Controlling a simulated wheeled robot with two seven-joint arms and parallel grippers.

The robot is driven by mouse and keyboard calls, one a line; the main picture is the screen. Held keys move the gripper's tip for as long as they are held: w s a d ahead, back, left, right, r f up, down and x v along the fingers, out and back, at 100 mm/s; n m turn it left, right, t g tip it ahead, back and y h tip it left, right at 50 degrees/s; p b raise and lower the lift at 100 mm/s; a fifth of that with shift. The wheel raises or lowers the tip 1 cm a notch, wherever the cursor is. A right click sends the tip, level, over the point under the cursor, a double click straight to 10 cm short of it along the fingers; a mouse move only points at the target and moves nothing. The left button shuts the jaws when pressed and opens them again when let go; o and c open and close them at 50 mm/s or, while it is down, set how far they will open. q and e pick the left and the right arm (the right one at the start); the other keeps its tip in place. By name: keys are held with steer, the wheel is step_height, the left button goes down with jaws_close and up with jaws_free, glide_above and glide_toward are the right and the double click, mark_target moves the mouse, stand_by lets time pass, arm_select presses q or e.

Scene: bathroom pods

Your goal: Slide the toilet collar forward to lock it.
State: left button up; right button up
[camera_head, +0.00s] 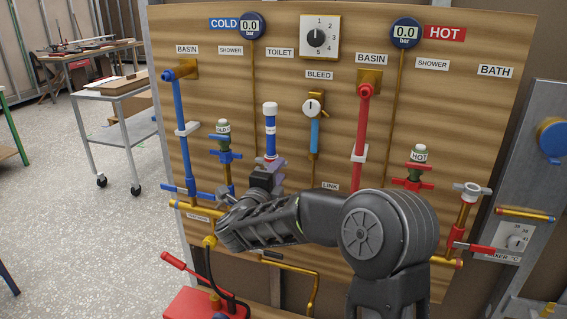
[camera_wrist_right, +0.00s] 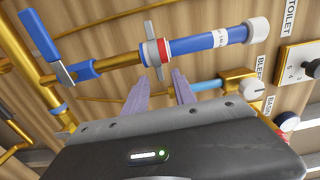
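The toilet pipe (camera_head: 270,126) is a short blue pipe with a white cap, standing upright on the wooden panel below the TOILET label. In the right wrist view the same blue pipe (camera_wrist_right: 205,42) runs across the top. At its brass end sits the collar (camera_wrist_right: 150,53), a pale ring with a red band beside it. My right gripper (camera_wrist_right: 159,80) is open, its two fingers apart with the collar just beyond the fingertips. No contact shows. In the head view my right wrist and forearm hide the pipe's lower part. My left gripper is not in view.
A blue basin pipe (camera_head: 180,115) stands left and a red basin pipe (camera_head: 362,135) right. A bleed valve (camera_head: 313,108) stands close to the right of the toilet pipe. A red pump box (camera_head: 203,304) sits low in front. Open floor lies left.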

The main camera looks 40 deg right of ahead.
steer(key=x, duration=0.5)
steer(key=shift+p, duration=0.4)
steer(key=shift+a, duration=0.1)
steer(key=shift+c, duration=0.2)
jaws_close()
stand_by(0.6)
